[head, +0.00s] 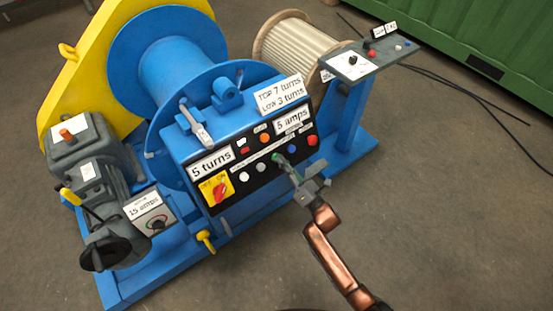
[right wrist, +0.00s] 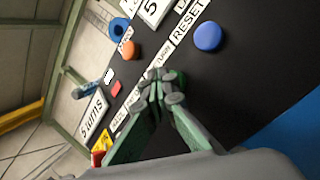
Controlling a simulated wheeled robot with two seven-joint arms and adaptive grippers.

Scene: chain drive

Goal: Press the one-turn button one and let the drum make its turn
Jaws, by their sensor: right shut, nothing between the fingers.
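The blue drum (head: 172,65) stands behind the black control panel (head: 225,203) of the blue machine. The panel bears a row of round buttons, with a grey one (head: 245,177), a white one (head: 261,167) and a blue one (head: 292,148) showing. My right gripper (head: 277,159) is shut and empty, its tips at the middle of this row. In the right wrist view the shut green-grey fingers (right wrist: 160,84) point at the panel beside the blue button (right wrist: 207,36) near "RESET". They cover the spot under their tips, so I cannot tell contact. The one-turn label is too small to read surely.
A red button (head: 312,140) sits at the panel's right end and a red-on-yellow switch (head: 219,191) at its left. A grey side box (head: 355,64) stands right on a blue post. A wound reel (head: 297,47) is behind. Cables lie on the floor.

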